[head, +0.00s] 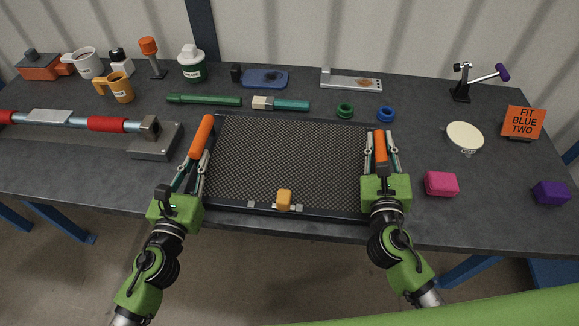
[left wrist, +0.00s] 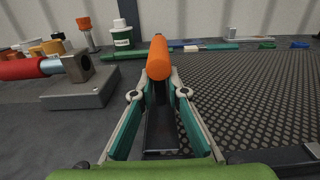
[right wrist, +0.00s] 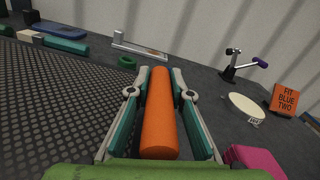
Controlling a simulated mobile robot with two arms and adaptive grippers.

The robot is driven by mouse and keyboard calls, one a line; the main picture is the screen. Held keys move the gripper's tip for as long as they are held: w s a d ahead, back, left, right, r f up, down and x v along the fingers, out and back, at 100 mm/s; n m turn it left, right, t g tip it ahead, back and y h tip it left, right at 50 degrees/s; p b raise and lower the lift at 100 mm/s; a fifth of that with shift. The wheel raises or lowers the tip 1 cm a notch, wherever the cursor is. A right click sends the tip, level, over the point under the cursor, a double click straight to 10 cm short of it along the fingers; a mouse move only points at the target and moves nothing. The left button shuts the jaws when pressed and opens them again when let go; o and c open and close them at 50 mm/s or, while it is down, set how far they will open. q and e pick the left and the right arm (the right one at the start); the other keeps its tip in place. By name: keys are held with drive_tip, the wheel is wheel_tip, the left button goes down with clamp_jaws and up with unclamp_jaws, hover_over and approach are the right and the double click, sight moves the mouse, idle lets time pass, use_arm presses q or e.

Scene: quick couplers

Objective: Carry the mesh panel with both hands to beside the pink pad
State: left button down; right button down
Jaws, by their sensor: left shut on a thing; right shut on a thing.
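The mesh panel (head: 285,165) is a dark framed grid with an orange handle on each side. It lies flat over the front middle of the table. My left gripper (head: 200,150) is shut on the left orange handle (left wrist: 158,58). My right gripper (head: 382,150) is shut on the right orange handle (right wrist: 159,110). The mesh also shows in the left wrist view (left wrist: 250,95) and the right wrist view (right wrist: 50,95). The pink pad (head: 441,184) is a block on the table just right of my right gripper. Its edge shows in the right wrist view (right wrist: 252,160).
A green ring (head: 345,111), a blue ring (head: 386,114) and a green-and-white tool (head: 281,104) lie behind the panel. A grey block with a red-banded pipe (head: 155,140) is close on the left. A white disc (head: 464,136) and purple block (head: 551,193) stand right.

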use_arm(q)
drive_tip(key=c, duration=2.2)
unclamp_jaws()
drive_tip(key=shift+f, duration=0.1)
drive_tip(key=shift+c, duration=0.2)
use_arm(e)
drive_tip(key=c, duration=2.1)
unclamp_jaws()
drive_tip(key=shift+f, duration=0.15)
use_arm(q)
drive_tip(key=shift+o, duration=1.3)
use_arm(e)
drive_tip(key=shift+o, duration=1.4)
use_arm(q)
drive_tip(key=shift+s, duration=0.1)
use_arm(e)
drive_tip(key=shift+s, duration=0.1)
